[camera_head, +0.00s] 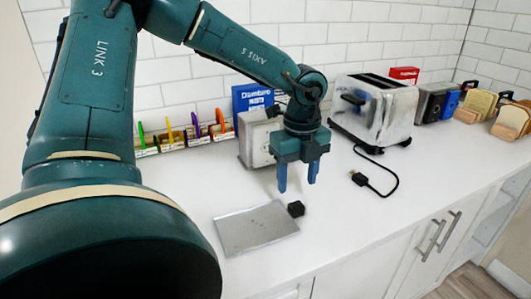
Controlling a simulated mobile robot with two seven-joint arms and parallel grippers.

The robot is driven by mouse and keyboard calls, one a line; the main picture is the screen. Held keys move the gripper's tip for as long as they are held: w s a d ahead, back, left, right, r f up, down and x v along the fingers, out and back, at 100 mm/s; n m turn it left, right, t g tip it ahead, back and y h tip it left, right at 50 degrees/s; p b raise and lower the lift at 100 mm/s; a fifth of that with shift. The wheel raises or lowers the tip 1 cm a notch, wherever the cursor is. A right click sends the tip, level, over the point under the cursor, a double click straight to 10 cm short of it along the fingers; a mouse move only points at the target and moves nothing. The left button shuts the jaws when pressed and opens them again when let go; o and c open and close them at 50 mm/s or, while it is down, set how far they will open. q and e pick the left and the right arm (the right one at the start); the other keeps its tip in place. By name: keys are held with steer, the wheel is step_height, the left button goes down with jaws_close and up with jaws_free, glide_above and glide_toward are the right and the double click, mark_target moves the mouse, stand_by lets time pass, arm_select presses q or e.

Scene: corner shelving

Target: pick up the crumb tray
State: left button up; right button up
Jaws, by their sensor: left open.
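The crumb tray (255,229) is a flat, silver-grey rectangular plate lying on the white counter near its front edge. A small black block (296,209) sits at its right side; I cannot tell if it is attached. My left gripper (298,186) points down with its two blue fingers apart and nothing between them. It appears above the counter, up and to the right of the tray in the picture, apart from it. My right gripper is not in view.
A chrome toaster (378,112) stands behind, its black cord and plug (360,179) lying on the counter. A grey box (256,138) is close behind my gripper. Bread slices (480,104) stand at the right. Counter right of the tray is clear.

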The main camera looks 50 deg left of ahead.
mark_target(296, 204)
arm_select(q)
steer(key=f, duration=0.3)
steer(key=f+p, duration=0.1)
steer(key=f, duration=0.1)
steer(key=shift+s+d+f, duration=0.25)
steer(key=shift+d+f, duration=0.1)
steer(key=c, duration=1.1)
steer(key=shift+o, duration=0.2)
steer(key=shift+r, duration=0.2)
